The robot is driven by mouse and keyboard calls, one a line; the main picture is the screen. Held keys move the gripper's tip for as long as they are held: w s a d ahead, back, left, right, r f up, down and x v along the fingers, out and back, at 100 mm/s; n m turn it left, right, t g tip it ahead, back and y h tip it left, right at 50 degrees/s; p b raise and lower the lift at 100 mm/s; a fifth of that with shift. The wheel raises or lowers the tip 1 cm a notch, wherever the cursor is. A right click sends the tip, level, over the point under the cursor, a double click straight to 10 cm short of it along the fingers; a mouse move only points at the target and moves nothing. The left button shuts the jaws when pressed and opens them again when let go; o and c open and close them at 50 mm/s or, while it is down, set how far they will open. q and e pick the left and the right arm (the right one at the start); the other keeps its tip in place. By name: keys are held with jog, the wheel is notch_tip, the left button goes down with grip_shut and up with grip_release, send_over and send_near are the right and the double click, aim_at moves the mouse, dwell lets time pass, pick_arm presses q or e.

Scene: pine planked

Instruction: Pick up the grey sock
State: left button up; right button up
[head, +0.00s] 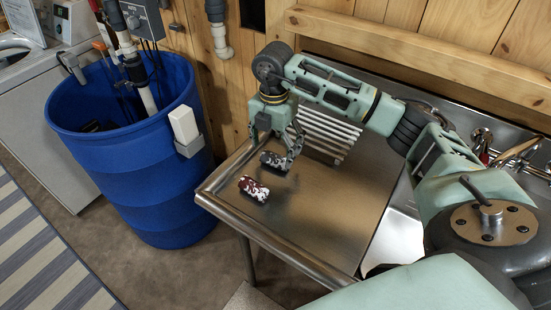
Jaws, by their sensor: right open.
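A rolled grey sock (272,159) with dark and white patches lies on the steel counter (325,222), near its left end. My right gripper (274,150) points down over it with its fingers apart, one to the left of the sock and one at its right end. I cannot tell whether the fingers touch it. The fingers hide part of the sock's edges. My left gripper is out of view.
A rolled dark red and white sock (254,188) lies just in front of the grey one. A white rack (325,135) stands behind the gripper. A large blue barrel (140,190) stands left of the counter. The counter's front half is clear.

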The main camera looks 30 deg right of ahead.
aim_at(274, 154)
notch_tip(274, 154, down, 4)
jog(key=shift+w+d+p, duration=0.1)
jog(key=shift+p, duration=0.35)
jog(key=shift+c, duration=0.6)
jog(key=c, duration=1)
jog(key=shift+r, duration=0.2)
